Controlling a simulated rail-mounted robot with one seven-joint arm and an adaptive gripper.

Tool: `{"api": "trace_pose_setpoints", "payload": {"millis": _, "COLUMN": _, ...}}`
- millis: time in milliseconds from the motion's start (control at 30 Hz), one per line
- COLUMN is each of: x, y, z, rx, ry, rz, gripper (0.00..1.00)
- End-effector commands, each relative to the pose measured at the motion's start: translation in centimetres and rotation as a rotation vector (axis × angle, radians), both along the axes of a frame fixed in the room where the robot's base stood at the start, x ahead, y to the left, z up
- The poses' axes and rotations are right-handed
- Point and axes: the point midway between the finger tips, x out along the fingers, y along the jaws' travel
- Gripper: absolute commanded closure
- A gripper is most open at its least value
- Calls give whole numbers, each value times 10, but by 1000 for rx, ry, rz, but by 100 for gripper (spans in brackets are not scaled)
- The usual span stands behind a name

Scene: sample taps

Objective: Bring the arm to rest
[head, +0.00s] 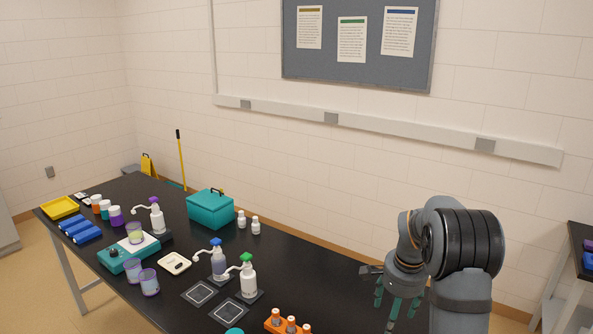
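My gripper (397,304) is at the right of the head view, over or in front of the right end of the black bench (310,268). Its green fingers point down and stand apart, with nothing seen between them. My grey arm is folded close by at the right edge of the bench. The fingertips' height above the bench is hard to tell.
Orange-capped vials in an orange rack (287,323) stand left of my gripper. Pump bottles with green (248,278), blue (217,262) and purple (156,217) tops stand farther left. A teal box (210,210) is at the back. The bench between rack and wall is clear.

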Motion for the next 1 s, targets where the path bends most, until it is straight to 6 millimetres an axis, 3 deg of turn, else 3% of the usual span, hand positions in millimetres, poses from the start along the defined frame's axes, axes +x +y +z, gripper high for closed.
{"api": "trace_pose_setpoints", "payload": {"millis": 400, "x": -2, "y": -25, "z": -9, "rx": -39, "ry": -18, "rz": 63, "gripper": 33}}
{"api": "trace_pose_setpoints", "payload": {"millis": 1000, "x": -2, "y": -19, "z": -5, "rx": -30, "ry": -14, "rz": 50, "gripper": 33}}
